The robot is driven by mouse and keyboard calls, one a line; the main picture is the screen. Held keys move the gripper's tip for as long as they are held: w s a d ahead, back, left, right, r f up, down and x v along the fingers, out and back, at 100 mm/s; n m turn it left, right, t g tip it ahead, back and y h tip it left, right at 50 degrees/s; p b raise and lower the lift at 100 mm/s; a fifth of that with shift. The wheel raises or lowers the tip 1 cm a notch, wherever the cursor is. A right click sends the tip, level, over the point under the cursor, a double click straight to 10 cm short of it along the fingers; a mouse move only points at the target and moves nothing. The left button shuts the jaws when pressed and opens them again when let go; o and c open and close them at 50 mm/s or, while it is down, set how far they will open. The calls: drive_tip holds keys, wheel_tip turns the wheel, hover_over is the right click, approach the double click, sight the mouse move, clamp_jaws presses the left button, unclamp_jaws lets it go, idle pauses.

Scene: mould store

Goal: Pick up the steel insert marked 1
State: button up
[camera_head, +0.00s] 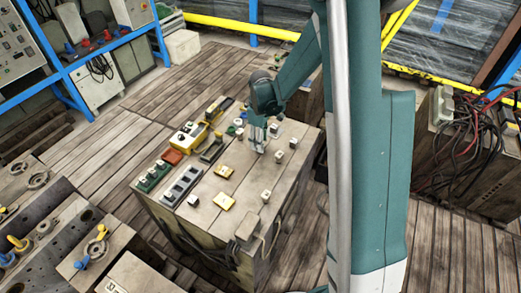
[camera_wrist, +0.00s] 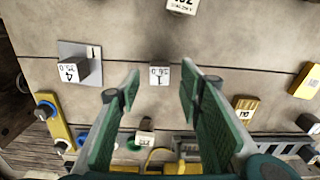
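The steel insert marked 1 (camera_wrist: 159,74) is a small pale block on the worn wooden top, its mark upside down in the wrist view. My gripper (camera_wrist: 160,88) is open, with its green-padded fingers to either side of the insert in that picture. I see no contact between finger and insert. In the head view my gripper (camera_head: 257,146) points down at the bench top (camera_head: 250,180), and I cannot make out insert 1 there.
Another insert (camera_wrist: 181,5) is at the wrist view's top edge; one (camera_wrist: 145,135) is below, by the left finger. Yellow blocks (camera_wrist: 245,108) lie right. In the head view, a dark slotted holder (camera_head: 181,186), green block (camera_head: 153,177) and loose inserts (camera_head: 266,195) surround clear patches.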

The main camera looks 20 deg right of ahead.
drive_tip(key=shift+f+b, duration=0.45)
drive_tip(key=shift+f, duration=1.45)
drive_tip(key=c, duration=1.2)
drive_tip(key=shift+o, duration=0.4)
drive_tip(key=shift+r, duration=0.2)
drive_tip(key=shift+r+p, duration=1.15)
drive_tip(key=shift+r, duration=3.7)
